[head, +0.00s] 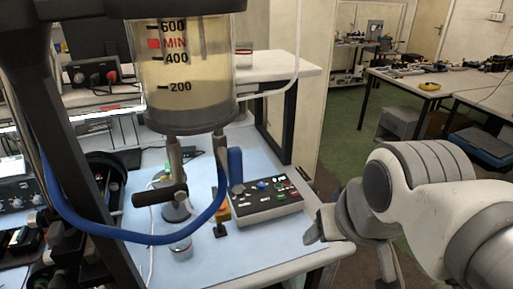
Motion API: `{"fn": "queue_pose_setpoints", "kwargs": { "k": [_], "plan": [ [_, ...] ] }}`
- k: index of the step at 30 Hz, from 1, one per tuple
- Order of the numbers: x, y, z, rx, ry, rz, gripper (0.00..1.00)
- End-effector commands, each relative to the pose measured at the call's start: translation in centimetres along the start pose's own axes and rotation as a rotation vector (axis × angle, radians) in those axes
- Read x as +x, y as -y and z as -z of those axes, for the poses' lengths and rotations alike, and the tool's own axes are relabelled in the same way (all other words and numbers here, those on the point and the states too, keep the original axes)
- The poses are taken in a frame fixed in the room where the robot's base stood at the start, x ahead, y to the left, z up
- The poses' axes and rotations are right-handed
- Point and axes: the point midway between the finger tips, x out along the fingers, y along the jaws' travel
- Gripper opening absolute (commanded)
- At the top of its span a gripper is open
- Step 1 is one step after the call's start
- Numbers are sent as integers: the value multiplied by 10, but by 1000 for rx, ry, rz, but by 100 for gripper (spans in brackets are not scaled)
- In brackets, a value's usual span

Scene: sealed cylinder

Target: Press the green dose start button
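A grey control box (268,204) with a sloped dark panel lies on the light blue bench top, right of the cylinder. Its panel has several small coloured buttons, among them a blue one (262,186) and red ones toward the right. Small green spots also show, but the labels are too small to read, so I cannot tell which is the dose start button. My gripper (350,248) is to the right of the box, past the bench's right edge in the picture. Its two fingers are spread apart with nothing visible between them, and it is apart from the box.
A clear cylinder (186,75) with pale yellow liquid and a scale stands above the bench. A blue hose (130,237) loops in front. A small clear vessel (180,247) sits below the cylinder. Cluttered tables (450,85) stand at the back right.

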Motion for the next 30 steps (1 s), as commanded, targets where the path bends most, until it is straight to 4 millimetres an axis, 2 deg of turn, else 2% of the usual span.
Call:
{"fn": "queue_pose_setpoints", "kwargs": {
  "k": [14, 17, 25, 30],
  "plan": [
    [0, 0, 0, 0, 0, 0, 64],
    [0, 0, 0, 0, 0, 0, 50],
    [0, 0, 0, 0, 0, 0, 1],
    [0, 0, 0, 0, 0, 0, 0]
  ]
}}
